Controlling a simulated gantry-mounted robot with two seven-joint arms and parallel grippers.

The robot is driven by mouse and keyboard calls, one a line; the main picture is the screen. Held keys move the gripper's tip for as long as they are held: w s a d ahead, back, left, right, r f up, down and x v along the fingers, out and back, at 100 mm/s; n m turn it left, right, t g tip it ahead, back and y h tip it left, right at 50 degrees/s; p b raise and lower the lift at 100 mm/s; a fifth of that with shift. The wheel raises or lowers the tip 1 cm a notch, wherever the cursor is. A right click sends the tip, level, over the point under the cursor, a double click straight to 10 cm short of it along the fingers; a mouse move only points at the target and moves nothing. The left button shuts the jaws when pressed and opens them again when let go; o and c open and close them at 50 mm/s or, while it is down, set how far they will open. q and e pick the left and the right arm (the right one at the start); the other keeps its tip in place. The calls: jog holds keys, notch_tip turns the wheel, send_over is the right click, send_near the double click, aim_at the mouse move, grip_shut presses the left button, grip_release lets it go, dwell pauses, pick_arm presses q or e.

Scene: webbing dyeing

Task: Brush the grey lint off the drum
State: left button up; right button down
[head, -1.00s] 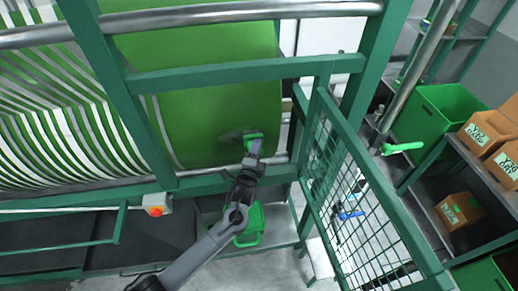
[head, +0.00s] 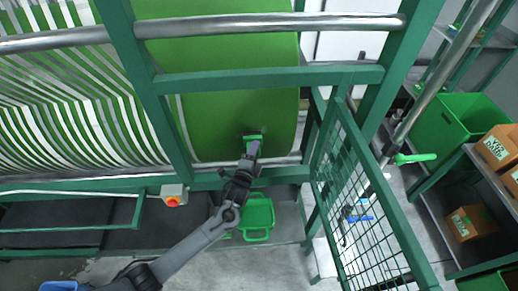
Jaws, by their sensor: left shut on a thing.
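My left gripper (head: 249,160) is at the drum's lower part, shut on a green brush (head: 253,141). The brush head is at the drum face and seems to touch it. A small dark grey patch of lint (head: 252,132) shows just above the brush head; the brush may hide more of it. My right gripper is not in view.
A green mesh gate (head: 365,190) stands open to the right. Steel rollers (head: 270,25) and a frame bar (head: 270,79) cross the drum. A control box with a red button (head: 173,197) is lower left. Shelves with cartons (head: 465,222) stand right.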

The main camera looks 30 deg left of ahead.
aim_at(250, 140)
pick_arm(q)
jog(key=shift+s+a+p, duration=0.5)
jog(key=shift+a+p, duration=0.05)
jog(key=shift+a, duration=0.2)
jog(key=shift+s+a+p, duration=1.15)
jog(key=shift+s+a, duration=0.35)
jog(key=shift+a, duration=0.55)
jog(key=shift+w+d+r+p, duration=0.15)
jog(key=shift+w+d+r, duration=0.45)
jog(key=shift+d, duration=0.25)
jog(key=shift+w+d+r+p, duration=0.15)
jog(key=shift+w+d+r, duration=0.2)
jog(key=shift+w+d, duration=0.4)
jog(key=shift+w+d+b, duration=0.15)
jog(key=shift+w+d, duration=0.25)
jog(key=shift+d, duration=0.25)
jog(key=shift+w+d+b, duration=0.15)
jog(key=shift+w+d, duration=0.25)
jog(key=shift+d, duration=0.2)
jog(key=w+d+b, duration=0.2)
jog(key=w+d, duration=0.2)
jog(key=d, duration=0.1)
jog(key=shift+d, duration=0.2)
